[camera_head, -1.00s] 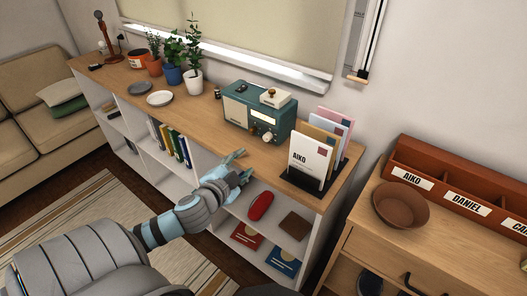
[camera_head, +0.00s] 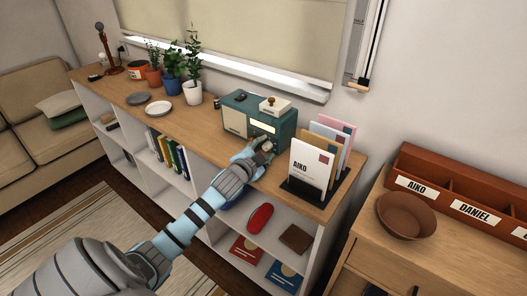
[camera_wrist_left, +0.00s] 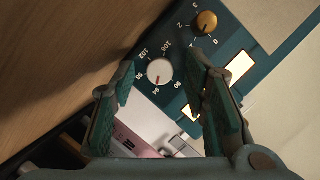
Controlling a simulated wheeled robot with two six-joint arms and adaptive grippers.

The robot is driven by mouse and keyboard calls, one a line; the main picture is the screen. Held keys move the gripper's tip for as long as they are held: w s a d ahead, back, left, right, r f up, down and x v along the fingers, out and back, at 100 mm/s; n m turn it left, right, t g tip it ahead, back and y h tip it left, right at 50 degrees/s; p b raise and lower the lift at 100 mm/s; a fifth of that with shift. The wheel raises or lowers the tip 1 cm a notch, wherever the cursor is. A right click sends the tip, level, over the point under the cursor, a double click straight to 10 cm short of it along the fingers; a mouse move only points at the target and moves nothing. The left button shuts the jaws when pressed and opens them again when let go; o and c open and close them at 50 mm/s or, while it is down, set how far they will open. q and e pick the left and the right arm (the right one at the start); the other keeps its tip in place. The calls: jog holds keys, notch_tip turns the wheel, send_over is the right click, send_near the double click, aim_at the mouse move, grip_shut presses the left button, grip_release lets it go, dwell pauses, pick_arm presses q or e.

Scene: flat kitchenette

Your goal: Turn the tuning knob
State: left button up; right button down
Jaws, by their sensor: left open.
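The teal radio (camera_head: 240,104) stands on the wooden shelf top, its front toward me. In the left wrist view, its white tuning knob (camera_wrist_left: 160,73) has a red pointer near 94 on a printed frequency scale. A brass knob (camera_wrist_left: 207,23) with a scale from 0 to 3 is beside it. My left gripper (camera_head: 264,146) is at the radio's front and partly hides the knobs in the head view. Its fingers (camera_wrist_left: 161,69) are open, one on each side of the tuning knob in the picture; I cannot tell whether they touch it. My right gripper is out of view.
A letter holder (camera_head: 315,188) with upright envelopes stands close to the right of the radio. A small cream-topped object (camera_head: 275,105) sits on the radio. Potted plants (camera_head: 192,90) and plates (camera_head: 158,108) are to the left. Bare shelf top lies in front of the radio.

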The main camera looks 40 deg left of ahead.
pick_arm(q)
grip_shut()
